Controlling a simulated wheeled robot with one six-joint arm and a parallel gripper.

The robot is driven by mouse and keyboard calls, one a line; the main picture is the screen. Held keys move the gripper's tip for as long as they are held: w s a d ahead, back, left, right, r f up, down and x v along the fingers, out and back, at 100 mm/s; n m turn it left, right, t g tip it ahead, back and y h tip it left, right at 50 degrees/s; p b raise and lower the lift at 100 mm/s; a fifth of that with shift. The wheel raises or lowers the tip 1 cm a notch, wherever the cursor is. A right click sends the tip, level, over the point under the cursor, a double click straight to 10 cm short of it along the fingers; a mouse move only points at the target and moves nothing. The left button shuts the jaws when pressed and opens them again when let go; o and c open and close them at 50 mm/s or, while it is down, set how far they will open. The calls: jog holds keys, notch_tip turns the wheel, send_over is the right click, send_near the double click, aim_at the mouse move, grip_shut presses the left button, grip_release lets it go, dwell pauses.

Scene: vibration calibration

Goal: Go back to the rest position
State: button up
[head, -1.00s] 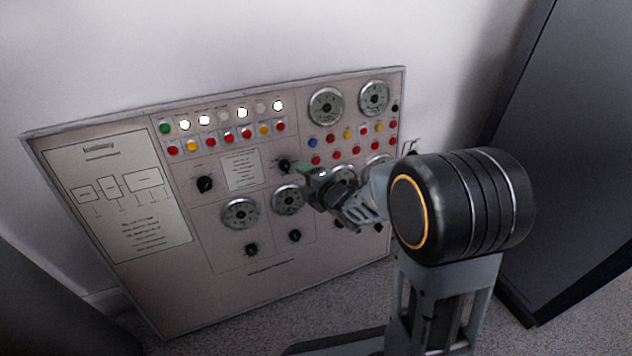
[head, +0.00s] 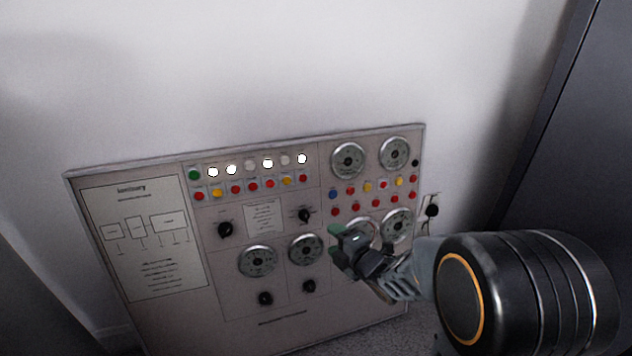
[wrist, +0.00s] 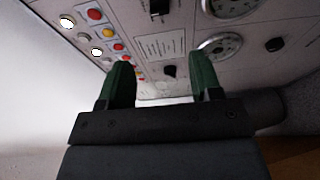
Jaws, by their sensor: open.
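My gripper (head: 338,243) is in front of the lower right part of the control panel (head: 160,325) in the head view, partly covering a lower dial. In the wrist view my gripper (wrist: 160,80) has its two green-tipped fingers apart with nothing between them. The panel (wrist: 125,12) fills the upper part of that view, with a dial (wrist: 220,44), a black knob (wrist: 169,71) and coloured buttons. I cannot tell how far the fingertips are from the panel.
A dark cabinet (head: 570,150) stands at the right. A wall socket with a black plug (head: 432,210) is just right of the panel. The white wall (head: 300,60) above the panel is bare. Several white lamps are lit along the panel's top row.

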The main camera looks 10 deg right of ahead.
jog(key=s+d+r+m+g+h+p, duration=0.1)
jog(key=d+r+m+h+p, duration=0.1)
jog(key=r+m+p, duration=0.35)
jog(key=s+d+r+m+g+h+p, duration=0.1)
jog(key=d+r+m+h+p, duration=0.15)
jog(key=r+p, duration=0.6)
jog(key=s+d+r+m+g+h+p, duration=0.1)
jog(key=s+d+r+m+h+p, duration=0.15)
jog(key=r+p, duration=0.4)
jog(key=s+r+m+g+p, duration=0.3)
jog(key=s+r+m+p, duration=0.3)
jog(key=r, duration=0.4)
jog(key=s+a+r+m+g+p, duration=0.1)
jog(key=s+r+m+g+p, duration=0.3)
jog(key=p, duration=0.7)
jog(key=shift+s+r+m, duration=1.25)
jog(key=shift+s+r, duration=0.7)
jog(key=shift+r, duration=0.9)
jog(key=shift+h, duration=0.3)
